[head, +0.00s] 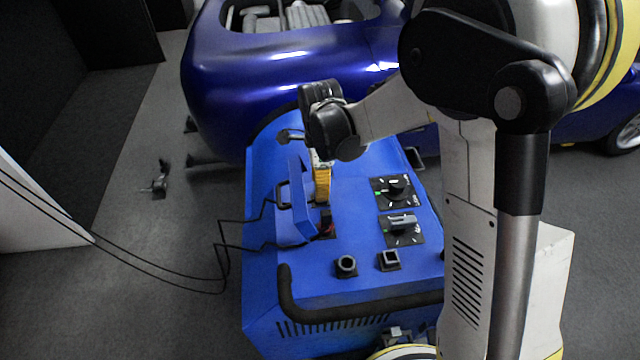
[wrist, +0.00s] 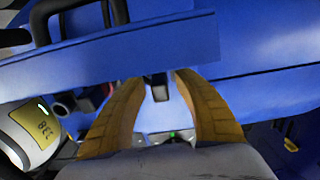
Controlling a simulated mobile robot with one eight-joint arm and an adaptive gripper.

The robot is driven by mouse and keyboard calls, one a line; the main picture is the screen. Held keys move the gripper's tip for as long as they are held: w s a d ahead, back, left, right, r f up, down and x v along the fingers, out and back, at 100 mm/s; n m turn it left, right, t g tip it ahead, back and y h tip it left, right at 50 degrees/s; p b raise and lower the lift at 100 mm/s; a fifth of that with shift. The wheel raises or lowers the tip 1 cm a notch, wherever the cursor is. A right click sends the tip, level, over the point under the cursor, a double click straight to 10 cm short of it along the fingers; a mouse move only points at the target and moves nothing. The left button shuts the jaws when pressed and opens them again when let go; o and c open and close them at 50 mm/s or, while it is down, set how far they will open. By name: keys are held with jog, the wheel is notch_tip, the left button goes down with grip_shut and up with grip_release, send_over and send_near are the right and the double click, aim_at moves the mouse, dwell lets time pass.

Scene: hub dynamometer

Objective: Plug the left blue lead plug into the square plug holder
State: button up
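My gripper (head: 322,200) points down over the blue console, beside an upright blue panel (head: 299,198). In the wrist view, the two yellow fingers (wrist: 158,80) are apart, with a small dark block (wrist: 158,88) between their tips. A gap shows on each side of it. I cannot tell whether it is the left lead plug. In the head view, a dark and red plug-like part (head: 327,228) sits below the gripper, by the panel; no blue plug stands out. The square plug holder (head: 388,260) is near the console's front edge and looks empty.
A round holder (head: 346,265) stands left of the square one. Two knobs (head: 397,188) (head: 403,225) are on the right of the console. Black leads (head: 190,285) run in from the left. A black rail (head: 355,310) edges the front. A blue car (head: 270,90) stands behind.

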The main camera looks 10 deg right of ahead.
grip_shut()
jog(key=shift+r, duration=0.2)
jog(key=shift+r+p, duration=1.5)
jog(key=shift+r, duration=0.45)
